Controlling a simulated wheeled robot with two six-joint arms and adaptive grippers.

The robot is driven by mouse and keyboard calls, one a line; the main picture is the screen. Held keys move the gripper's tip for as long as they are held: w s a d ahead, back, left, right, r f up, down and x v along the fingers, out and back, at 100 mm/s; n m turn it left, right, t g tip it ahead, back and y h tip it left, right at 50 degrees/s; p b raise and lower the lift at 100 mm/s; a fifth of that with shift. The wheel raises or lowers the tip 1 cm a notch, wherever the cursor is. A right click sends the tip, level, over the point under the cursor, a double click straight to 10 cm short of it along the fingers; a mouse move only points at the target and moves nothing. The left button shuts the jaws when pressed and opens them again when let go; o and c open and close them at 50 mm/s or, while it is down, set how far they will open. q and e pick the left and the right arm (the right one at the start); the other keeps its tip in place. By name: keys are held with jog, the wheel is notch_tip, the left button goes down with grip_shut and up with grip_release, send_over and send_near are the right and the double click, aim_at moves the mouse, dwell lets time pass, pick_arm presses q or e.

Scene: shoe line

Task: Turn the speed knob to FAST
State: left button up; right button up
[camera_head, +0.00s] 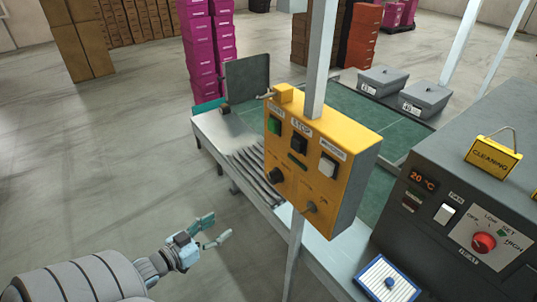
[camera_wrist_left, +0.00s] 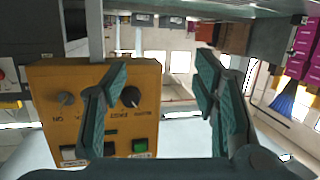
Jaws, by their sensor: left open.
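The yellow control box (camera_head: 322,160) is mounted on a grey post. Its black speed knob (camera_head: 276,175) sits low on the left of the face; a second, grey knob (camera_head: 311,207) is low on the right. In the left wrist view the box appears upside down, with the black knob (camera_wrist_left: 130,96) near a FAST label and just beside one finger. My left gripper (camera_head: 215,229) is open and empty, left of and below the box, apart from the knob. My right gripper is not in view.
The box also carries a green button (camera_head: 274,125), a black button (camera_head: 298,144) and a white button (camera_head: 328,165). A conveyor (camera_head: 222,132) runs behind it. A dark machine (camera_head: 450,200) with a red knob (camera_head: 484,243) stands at right. The floor at left is clear.

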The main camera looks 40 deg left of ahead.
pick_arm(q)
jog(key=w+d+r+t+h+p, duration=0.1)
jog(key=w+d+r+t+h, duration=0.2)
jog(key=r, duration=0.8)
jog(key=g+b, duration=0.1)
jog(key=b, duration=0.3)
send_near(271, 180)
jog(key=a+x, duration=0.1)
jog(key=x, duration=0.1)
jog(key=shift+m, duration=0.4)
jog(key=b+x, duration=0.4)
jog(key=b, duration=0.1)
jog(key=f+b+x, duration=0.1)
jog(key=b+x, duration=0.1)
jog(key=x, duration=0.1)
jog(key=shift+d, duration=0.35)
jog(key=shift+w+d+r+b, duration=0.1)
jog(key=shift+r+b, duration=0.05)
jog(key=shift+b, duration=0.4)
jog(key=shift+r, duration=0.35)
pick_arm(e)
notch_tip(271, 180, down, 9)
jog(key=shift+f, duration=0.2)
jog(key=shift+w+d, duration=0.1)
pick_arm(q)
jog(key=c, duration=1.2)
